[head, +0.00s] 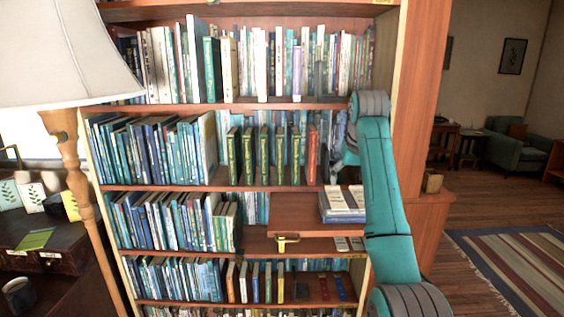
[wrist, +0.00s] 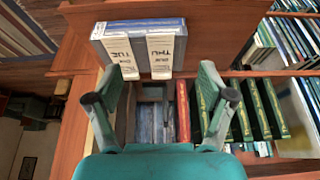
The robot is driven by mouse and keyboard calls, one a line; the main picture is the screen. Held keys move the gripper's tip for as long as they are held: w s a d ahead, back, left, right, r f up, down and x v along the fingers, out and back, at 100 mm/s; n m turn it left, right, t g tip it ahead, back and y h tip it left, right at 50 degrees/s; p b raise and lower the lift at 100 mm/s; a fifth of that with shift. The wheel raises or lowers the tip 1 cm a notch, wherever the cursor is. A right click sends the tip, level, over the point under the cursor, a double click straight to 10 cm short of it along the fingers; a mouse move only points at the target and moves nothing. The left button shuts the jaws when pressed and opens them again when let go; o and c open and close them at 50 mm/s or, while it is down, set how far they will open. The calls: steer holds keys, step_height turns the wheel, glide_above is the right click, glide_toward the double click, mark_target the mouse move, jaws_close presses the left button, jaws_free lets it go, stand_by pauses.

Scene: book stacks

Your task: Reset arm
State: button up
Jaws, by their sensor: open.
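My teal arm rises on the right of the head view, and its gripper is mostly hidden behind the arm near the shelf's right side. In the wrist view my gripper (wrist: 159,88) is open, with its two teal fingers apart and nothing held between them. A red book (head: 312,148) stands at the right end of a spaced row of green books (head: 263,150); in the wrist view the red book (wrist: 183,112) shows between the fingers, beyond them. I cannot tell how far the fingers are from the books.
The bookcase (head: 412,160) fills the middle, its shelves packed with books. A lamp (head: 68,130) stands at left. Open floor with a striped rug (head: 510,260) lies at right.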

steer(key=s+f+t, duration=0.2)
steer(key=s+f, duration=0.1)
steer(key=f, duration=2.7)
steer(key=s+f+t, duration=0.3)
steer(key=s+f, duration=1.7)
steer(key=s+f+t, duration=0.1)
steer(key=s+t, duration=0.1)
steer(key=s, duration=2.3)
steer(key=s+r+t, duration=0.3)
steer(key=s+r, duration=1.5)
steer(key=s, duration=0.3)
